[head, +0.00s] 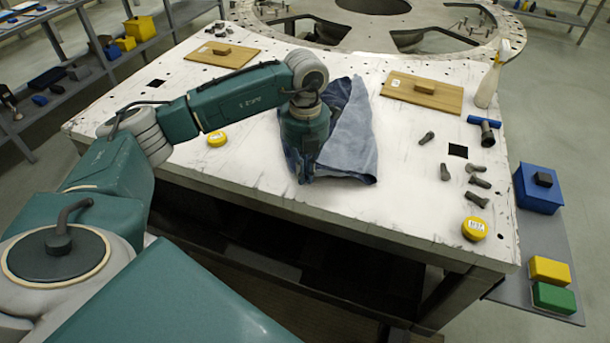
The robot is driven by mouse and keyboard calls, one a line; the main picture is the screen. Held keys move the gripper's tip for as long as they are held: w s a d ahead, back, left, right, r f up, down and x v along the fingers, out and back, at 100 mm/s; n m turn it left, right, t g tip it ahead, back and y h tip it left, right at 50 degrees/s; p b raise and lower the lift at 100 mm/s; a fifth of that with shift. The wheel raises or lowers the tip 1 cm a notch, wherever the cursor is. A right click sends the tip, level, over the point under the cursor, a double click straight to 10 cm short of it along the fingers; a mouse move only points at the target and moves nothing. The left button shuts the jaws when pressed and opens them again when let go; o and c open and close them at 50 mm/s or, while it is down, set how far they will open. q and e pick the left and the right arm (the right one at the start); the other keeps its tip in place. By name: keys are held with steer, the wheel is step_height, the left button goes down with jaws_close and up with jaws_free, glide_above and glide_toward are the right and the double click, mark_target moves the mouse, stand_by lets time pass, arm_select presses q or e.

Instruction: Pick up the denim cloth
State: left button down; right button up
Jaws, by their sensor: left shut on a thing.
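The denim cloth (347,147) lies rumpled on the white worn plate table, near the middle of its front half. It is blue, with a darker fold at the back and a lighter flap spread to the right. My left gripper (303,172) points down onto the cloth's left part and is shut on it. The arm's wrist hides the fingertips and part of the cloth. The cloth's lower edge appears to rest on the plate. My right gripper is not in view.
Wooden boards (422,92) lie behind the cloth. Yellow round tins (474,229), several dark bolts (445,172), a blue-handled tool (486,131) and a spray bottle (488,86) stand or lie around. A square hole (458,150) is at right. The plate's front is clear.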

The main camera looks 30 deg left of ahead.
arm_select(q)
step_height(320, 180, up, 10)
steer(key=p, duration=0.5)
steer(key=shift+f, duration=0.2)
step_height(320, 180, up, 45)
steer(key=p, duration=0.6)
stand_by(0.3)
steer(key=shift+a, duration=0.1)
